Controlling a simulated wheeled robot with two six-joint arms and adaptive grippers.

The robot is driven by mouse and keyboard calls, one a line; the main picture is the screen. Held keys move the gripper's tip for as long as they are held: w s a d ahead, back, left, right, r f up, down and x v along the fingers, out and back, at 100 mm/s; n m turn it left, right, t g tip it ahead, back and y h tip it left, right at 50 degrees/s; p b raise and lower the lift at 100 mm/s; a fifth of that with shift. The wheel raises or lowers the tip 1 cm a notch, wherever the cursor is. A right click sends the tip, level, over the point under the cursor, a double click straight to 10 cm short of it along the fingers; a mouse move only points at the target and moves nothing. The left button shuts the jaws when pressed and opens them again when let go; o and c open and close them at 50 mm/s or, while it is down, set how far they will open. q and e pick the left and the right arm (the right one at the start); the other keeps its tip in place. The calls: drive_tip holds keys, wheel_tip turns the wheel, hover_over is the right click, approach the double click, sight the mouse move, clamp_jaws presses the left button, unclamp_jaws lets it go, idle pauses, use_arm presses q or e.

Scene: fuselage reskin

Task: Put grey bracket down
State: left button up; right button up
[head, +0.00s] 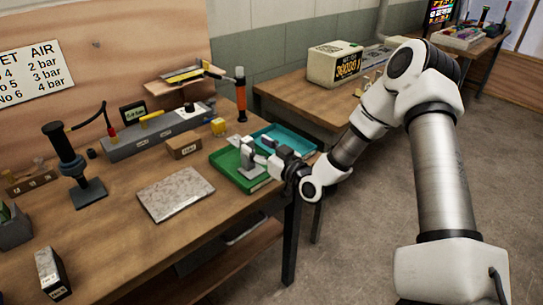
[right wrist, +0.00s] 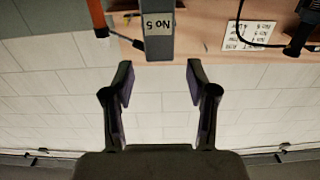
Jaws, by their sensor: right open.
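The grey bracket (head: 248,158) stands in the green tray (head: 226,162) at the right side of the wooden workbench. My right gripper (head: 265,155) is just to the right of it, with its arm coming in from the right. In the right wrist view the two fingers (right wrist: 160,85) are spread, with nothing between them. A grey piece labelled "No 5" (right wrist: 159,35), seen upside down and seemingly the bracket, lies beyond the fingertips, in line with the gap. The bracket's foot is partly hidden in the head view. My left gripper is not in view.
A blue tray (head: 290,137) lies behind the green one. A speckled plate (head: 175,193) lies to the left. The bench front is mostly clear.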

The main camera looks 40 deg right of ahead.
drive_tip(key=s+p, duration=0.1)
drive_tip(key=s, duration=0.7)
drive_tip(key=s+a+f+g+y, duration=0.1)
drive_tip(key=s+a+f+g, duration=0.45)
drive_tip(key=f, duration=0.45)
drive_tip(key=s+a+f+g, duration=0.5)
drive_tip(key=a+f+g, duration=0.1)
drive_tip(key=f, duration=0.5)
drive_tip(key=s+a+f+g+h, duration=0.1)
drive_tip(key=s+f+g, duration=0.2)
drive_tip(key=s, duration=0.5)
drive_tip(key=s+a+f+m+g+h, duration=0.1)
drive_tip(key=s+f+g, duration=0.2)
drive_tip(key=s+f, duration=0.2)
drive_tip(key=s, duration=0.3)
drive_tip(key=shift+s+a+h, duration=0.25)
drive_tip(key=shift+a+h, duration=0.05)
drive_tip(key=shift+a, duration=0.05)
drive_tip(key=shift+f+g, duration=0.1)
drive_tip(key=shift+g, duration=0.15)
